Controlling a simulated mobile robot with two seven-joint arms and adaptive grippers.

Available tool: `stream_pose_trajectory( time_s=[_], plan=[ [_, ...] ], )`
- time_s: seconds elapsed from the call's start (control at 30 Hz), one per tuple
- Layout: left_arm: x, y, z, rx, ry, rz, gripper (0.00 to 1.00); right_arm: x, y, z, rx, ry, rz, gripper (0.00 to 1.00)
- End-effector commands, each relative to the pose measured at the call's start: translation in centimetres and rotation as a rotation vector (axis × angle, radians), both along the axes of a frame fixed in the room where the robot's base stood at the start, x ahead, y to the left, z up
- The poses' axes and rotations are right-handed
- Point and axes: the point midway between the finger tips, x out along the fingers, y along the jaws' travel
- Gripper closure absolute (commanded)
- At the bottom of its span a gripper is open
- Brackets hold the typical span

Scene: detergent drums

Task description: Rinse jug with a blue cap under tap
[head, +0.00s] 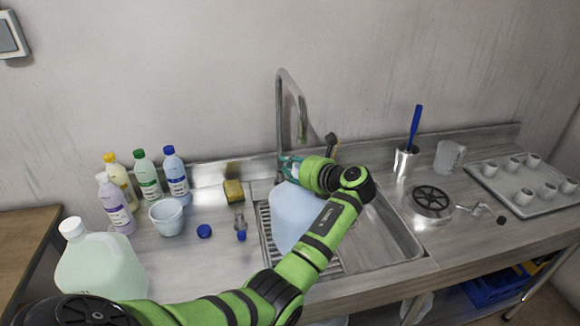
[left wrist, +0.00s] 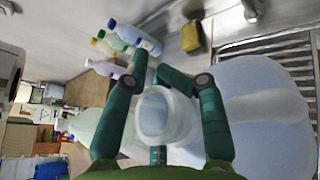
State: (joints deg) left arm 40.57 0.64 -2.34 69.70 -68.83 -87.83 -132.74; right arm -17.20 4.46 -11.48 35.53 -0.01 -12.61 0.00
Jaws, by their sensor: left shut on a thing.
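A large pale blue jug (head: 290,213) stands in or over the left part of the sink, below the tap (head: 281,125). My left gripper (head: 287,167) is shut on it near its top. The left wrist view shows the fingers (left wrist: 158,70) on either side of the jug's round neck, which looks open and capless. The jug's body (left wrist: 262,115) fills the right of that view. A loose blue cap (head: 204,231) lies on the counter left of the sink. I cannot see water running. My right gripper is not in view.
A green-tinted jug with a white cap (head: 100,262) stands front left. Several bottles (head: 149,177), a small pail (head: 167,217) and a sponge (head: 234,191) are left of the sink (head: 390,228). Right are a brush holder (head: 405,163), a black-and-metal disc (head: 432,201) and a cup tray (head: 530,190).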

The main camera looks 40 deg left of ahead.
Motion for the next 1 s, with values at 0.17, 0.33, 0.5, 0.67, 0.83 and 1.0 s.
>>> stream_pose_trajectory(
  time_s=[0.17, 0.33, 0.5, 0.67, 0.83, 1.0],
  plan=[
    [0.0, 0.0, -0.2, 0.001, 0.0, 0.0, 1.0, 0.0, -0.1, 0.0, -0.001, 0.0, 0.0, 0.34],
    [0.0, 0.0, -0.4, 0.001, 0.001, -0.001, 1.0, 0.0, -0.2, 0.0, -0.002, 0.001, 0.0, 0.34],
    [0.0, 0.0, -0.7, 0.001, 0.001, -0.001, 1.0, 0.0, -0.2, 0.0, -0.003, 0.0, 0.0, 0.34],
    [0.0, 0.0, -0.9, 0.001, 0.0, 0.0, 1.0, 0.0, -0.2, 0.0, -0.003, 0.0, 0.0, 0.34],
    [0.0, 0.0, -1.0, 0.001, -0.001, 0.0, 0.35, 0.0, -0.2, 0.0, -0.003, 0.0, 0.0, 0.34],
    [0.0, 0.0, -1.0, 0.001, 0.0, 0.0, 0.35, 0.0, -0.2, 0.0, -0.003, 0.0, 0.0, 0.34]
  ],
)
